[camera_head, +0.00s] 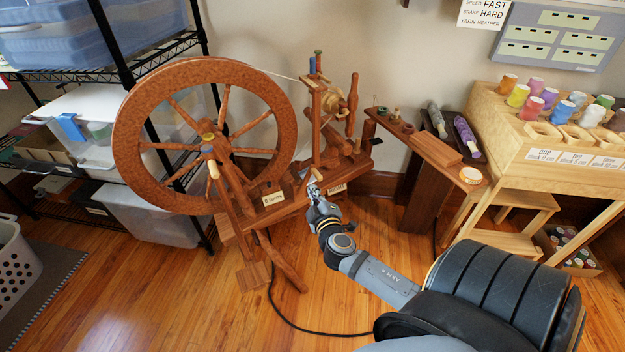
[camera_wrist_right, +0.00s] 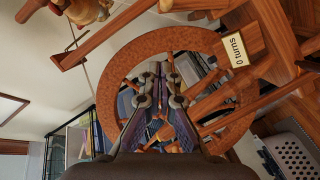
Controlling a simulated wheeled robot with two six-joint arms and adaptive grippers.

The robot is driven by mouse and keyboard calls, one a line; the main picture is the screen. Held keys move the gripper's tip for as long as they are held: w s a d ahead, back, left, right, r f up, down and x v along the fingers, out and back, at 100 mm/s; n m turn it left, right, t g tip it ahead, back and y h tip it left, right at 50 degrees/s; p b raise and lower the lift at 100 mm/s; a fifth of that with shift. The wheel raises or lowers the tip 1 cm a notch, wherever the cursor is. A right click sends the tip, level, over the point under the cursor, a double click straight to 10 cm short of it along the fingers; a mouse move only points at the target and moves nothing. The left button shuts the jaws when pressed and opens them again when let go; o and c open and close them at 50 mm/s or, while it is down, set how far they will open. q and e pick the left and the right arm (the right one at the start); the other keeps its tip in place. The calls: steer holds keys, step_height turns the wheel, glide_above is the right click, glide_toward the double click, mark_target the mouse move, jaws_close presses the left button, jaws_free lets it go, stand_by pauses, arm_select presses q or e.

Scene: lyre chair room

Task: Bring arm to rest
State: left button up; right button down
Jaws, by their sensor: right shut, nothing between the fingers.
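My right arm reaches in from the lower right of the head view. Its gripper (camera_head: 315,190) is shut and empty, just in front of the wooden spinning wheel's (camera_head: 128,150) body. Whether it touches the wood I cannot tell. In the right wrist view the gripper (camera_wrist_right: 160,70) shows its fingers together, with the large wheel rim (camera_wrist_right: 108,95) behind them. A small tag reading "0 turns" (camera_wrist_right: 238,50) sits on the wheel's frame. My left gripper is in neither view.
A black wire shelf (camera_head: 125,60) with plastic bins stands at the left. A wooden table (camera_head: 500,135) with coloured spools stands at the right. A narrow wooden stand (camera_head: 425,190) is between. A black cable (camera_head: 290,318) lies on the floor. Open floor is at the front.

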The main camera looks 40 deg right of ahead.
steer(key=s+a+f+m+g+y, duration=0.25)
steer(key=s+a+f+g, duration=0.25)
steer(key=s+f, duration=0.3)
steer(key=s+a+f+m+g+y, duration=0.25)
steer(key=s+a+f+g, duration=0.25)
steer(key=s+f, duration=0.3)
steer(key=s+a+f+m+g+y, duration=0.1)
steer(key=s+a+g+y, duration=0.15)
steer(key=s+a, duration=0.45)
arm_select(q)
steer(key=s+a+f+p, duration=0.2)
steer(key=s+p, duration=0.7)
steer(key=p, duration=0.6)
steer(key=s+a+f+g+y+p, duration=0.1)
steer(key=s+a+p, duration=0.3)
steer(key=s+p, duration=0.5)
steer(key=p, duration=0.5)
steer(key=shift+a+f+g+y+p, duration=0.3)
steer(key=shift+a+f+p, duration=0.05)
arm_select(e)
steer(key=s+d+f, duration=0.2)
steer(key=s+d, duration=0.1)
steer(key=s, duration=0.5)
steer(key=s+d+f+g+h, duration=0.1)
steer(key=s+d, duration=0.2)
steer(key=s, duration=0.5)
steer(key=shift+s+d+f, duration=0.15)
steer(key=shift+s+f, duration=0.15)
steer(key=shift+f, duration=0.05)
